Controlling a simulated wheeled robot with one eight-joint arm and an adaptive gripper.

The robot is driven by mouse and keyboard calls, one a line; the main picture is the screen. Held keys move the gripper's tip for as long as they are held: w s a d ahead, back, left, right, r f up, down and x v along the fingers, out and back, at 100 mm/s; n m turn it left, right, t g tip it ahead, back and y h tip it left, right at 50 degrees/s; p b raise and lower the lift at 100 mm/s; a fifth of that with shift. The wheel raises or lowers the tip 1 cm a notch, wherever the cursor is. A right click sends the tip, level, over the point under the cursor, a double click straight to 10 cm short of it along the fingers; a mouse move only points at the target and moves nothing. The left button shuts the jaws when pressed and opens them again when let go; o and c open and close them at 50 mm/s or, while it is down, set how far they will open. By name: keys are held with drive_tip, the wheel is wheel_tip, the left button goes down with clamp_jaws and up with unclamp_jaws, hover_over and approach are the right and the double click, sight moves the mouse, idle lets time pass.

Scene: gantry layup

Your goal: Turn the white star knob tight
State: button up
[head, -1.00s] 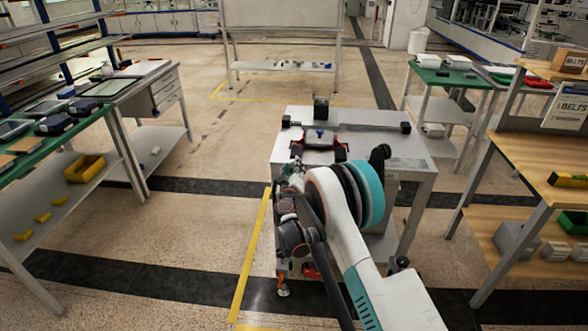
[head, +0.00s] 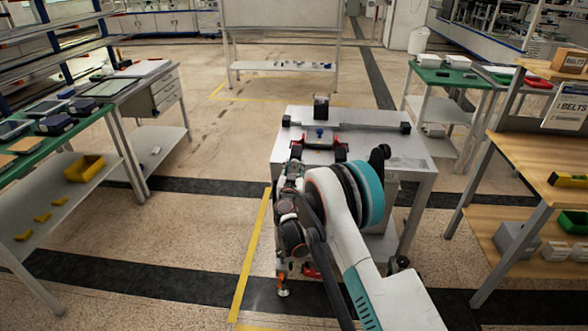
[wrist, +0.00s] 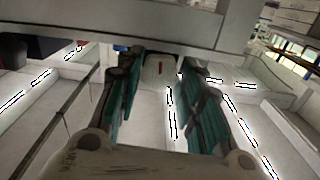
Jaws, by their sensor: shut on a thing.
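In the wrist view, my gripper (wrist: 160,60) has its two teal-padded fingers on either side of a pale piece with a small red mark, which I take to be the white star knob (wrist: 159,70). The gripper is shut on it. The knob's lobes and how far it is turned cannot be made out. A pale beam crosses just beyond the fingertips. In the head view, my own arm covers the fingertips and the knob, at the left front of the grey worktable (head: 405,150).
On the worktable stand a red-ended fixture (head: 337,140) with a blue knob (head: 320,132) and a black block (head: 321,108) behind it. A green-topped bench (head: 90,113) is at left, a wooden bench (head: 540,160) at right.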

drive_tip(key=shift+s+f+m, duration=0.1)
drive_tip(key=shift+f+m, duration=0.05)
drive_tip(key=shift+m, duration=0.25)
drive_tip(key=o, duration=1.1)
drive_tip(key=shift+c, duration=0.2)
drive_tip(key=s, duration=1.2)
drive_tip(key=shift+a, duration=0.15)
